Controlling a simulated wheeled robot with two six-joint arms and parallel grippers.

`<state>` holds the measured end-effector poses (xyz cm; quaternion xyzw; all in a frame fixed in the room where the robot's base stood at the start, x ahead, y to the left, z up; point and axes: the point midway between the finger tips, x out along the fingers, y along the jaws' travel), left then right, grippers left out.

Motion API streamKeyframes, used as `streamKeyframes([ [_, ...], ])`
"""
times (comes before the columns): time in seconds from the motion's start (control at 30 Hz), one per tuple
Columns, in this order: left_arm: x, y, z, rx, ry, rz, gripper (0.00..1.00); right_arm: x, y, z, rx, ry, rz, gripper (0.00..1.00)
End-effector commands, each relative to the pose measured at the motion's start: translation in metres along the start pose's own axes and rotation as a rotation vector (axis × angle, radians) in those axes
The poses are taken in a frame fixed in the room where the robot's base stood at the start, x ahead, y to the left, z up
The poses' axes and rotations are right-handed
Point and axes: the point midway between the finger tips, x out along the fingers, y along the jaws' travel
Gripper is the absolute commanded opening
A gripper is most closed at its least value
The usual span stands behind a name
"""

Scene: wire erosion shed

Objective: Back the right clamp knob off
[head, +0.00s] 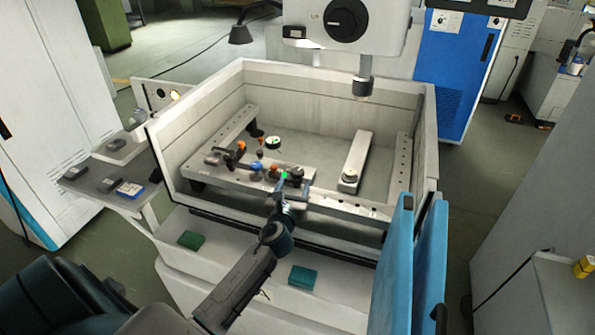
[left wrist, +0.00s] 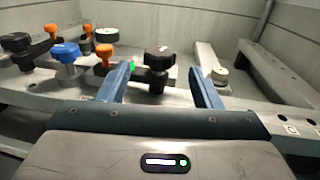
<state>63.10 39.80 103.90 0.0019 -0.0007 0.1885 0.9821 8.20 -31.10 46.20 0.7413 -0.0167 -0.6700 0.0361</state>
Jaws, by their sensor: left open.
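A black knob (left wrist: 158,58), the rightmost of the dark knobs on the clamp rail, stands upright in the left wrist view. It also shows in the head view (head: 295,174). My left gripper (left wrist: 163,75) is open, with one finger low on each side of this knob in the picture. I cannot tell whether either finger touches it. In the head view the same gripper (head: 282,188) reaches over the tank's front rail beside the knob. A blue knob (left wrist: 66,54) and an orange handle (left wrist: 104,52) sit to its left. My right gripper is out of view.
The tank's pale walls (head: 330,88) surround the rails. A separate bar (head: 357,155) with a pale round knob (left wrist: 220,74) lies to the right. Blue door panels (head: 394,265) stand at front right. Green blocks (head: 303,276) lie on the front ledge.

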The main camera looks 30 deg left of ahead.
Motion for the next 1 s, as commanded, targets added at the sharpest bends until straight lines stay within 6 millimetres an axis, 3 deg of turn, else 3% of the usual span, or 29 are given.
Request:
streamKeyframes([
  [0.1,0.025,0.0,0.002,0.0,0.0,0.001,0.59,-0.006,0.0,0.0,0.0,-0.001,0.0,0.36],
  [0.3,0.054,0.0,0.001,-0.002,0.0,0.0,0.59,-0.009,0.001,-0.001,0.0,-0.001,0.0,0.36],
  [0.73,0.065,0.001,0.0,-0.003,0.002,0.0,0.59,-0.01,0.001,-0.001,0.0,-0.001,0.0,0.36],
  [0.77,0.065,0.001,0.0,-0.003,0.002,0.0,0.57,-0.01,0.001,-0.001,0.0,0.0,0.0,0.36],
  [0.9,0.065,0.0,0.0,-0.003,0.002,0.0,0.29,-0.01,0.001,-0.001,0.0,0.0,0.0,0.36],
  [1.0,0.065,0.0,0.0,-0.003,0.002,0.0,0.15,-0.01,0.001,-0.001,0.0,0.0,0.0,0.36],
])
